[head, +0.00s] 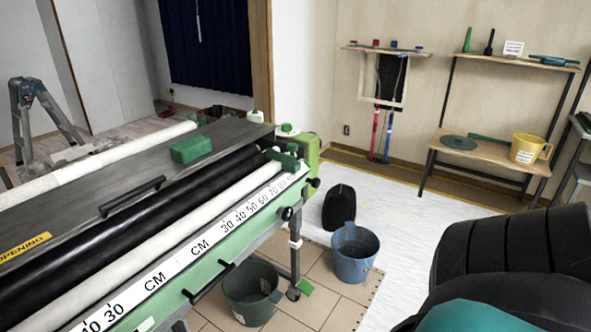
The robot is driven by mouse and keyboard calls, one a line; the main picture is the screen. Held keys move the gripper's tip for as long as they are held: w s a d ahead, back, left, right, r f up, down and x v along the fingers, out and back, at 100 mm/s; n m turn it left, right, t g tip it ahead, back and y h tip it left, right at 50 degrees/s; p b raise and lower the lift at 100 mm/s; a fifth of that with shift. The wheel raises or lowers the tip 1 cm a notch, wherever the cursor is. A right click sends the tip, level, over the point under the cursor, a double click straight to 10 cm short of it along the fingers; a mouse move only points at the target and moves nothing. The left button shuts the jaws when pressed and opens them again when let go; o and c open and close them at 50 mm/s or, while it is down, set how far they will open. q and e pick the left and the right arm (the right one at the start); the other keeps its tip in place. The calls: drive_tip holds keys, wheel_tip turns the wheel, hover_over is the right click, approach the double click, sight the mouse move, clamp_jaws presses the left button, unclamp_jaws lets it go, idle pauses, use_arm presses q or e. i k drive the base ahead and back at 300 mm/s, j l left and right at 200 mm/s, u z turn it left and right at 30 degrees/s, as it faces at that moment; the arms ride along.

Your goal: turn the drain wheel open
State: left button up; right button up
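The wallpaper pasting machine (180,247) fills the left side of the head view, with a green frame, rollers and a white centimetre scale. I cannot make out for certain which part is the drain wheel. Small black knobs (287,213) sit at the machine's near right end, above its leg. A dark green bucket (250,296) stands on the floor below that end. Part of my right arm, black and teal, fills the lower right, but its fingertips are not in view. My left gripper is not in view.
A blue-grey bucket (354,256) and a black rounded object (339,207) stand right of the machine. A wooden shelf (478,150) at the back right holds a yellow bucket (527,149). A stepladder (33,107) stands at far left. White floor sheeting (405,205) is mostly clear.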

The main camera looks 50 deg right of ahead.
sight(287, 213)
drive_tip(key=l, duration=1.6)
drive_tip(key=i, duration=0.05)
